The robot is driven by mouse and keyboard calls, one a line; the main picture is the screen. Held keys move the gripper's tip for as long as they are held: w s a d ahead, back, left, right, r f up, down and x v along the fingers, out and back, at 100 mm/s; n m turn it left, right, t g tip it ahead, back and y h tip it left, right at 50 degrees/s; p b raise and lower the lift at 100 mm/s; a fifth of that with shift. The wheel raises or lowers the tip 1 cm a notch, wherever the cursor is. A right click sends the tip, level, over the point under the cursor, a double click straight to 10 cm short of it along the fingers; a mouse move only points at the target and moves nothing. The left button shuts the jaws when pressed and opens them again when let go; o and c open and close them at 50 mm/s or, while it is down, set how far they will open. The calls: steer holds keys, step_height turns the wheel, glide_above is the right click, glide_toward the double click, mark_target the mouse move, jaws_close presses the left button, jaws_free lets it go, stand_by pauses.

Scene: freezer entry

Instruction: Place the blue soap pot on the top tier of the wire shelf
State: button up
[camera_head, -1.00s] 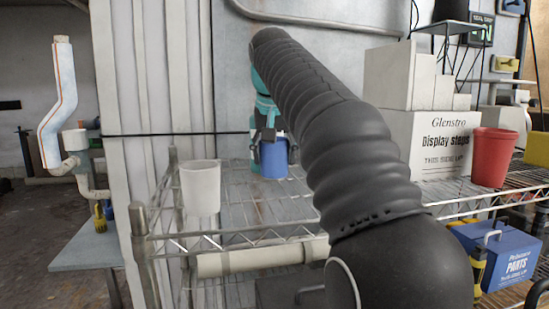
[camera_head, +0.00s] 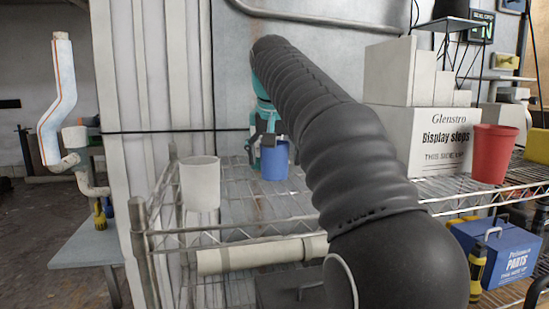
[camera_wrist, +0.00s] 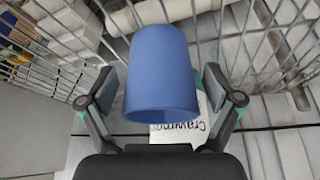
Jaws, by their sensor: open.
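The blue soap pot (camera_head: 275,160) stands upright on the wire deck of the wire shelf (camera_head: 240,208), towards its back. This deck lies just below the post tops. My gripper (camera_head: 264,138) is at the pot's left side, and my dark arm reaches over the shelf to it. In the wrist view my gripper (camera_wrist: 160,88) is open, with one finger on each side of the blue pot (camera_wrist: 160,70). Gaps show between the fingers and the pot. The pot's underside is hidden in the wrist view.
A white cup (camera_head: 200,184) stands left of the pot on the same deck. To the right, a red cup (camera_head: 494,153) and a display-steps box (camera_head: 432,142) stand on another wire rack. A blue parts box (camera_head: 500,252) is below. My arm hides the middle.

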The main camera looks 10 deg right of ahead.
steer(key=p+v, duration=0.1)
steer(key=v, duration=1.1)
steer(key=shift+p, duration=0.3)
steer(key=shift+s+r, duration=0.1)
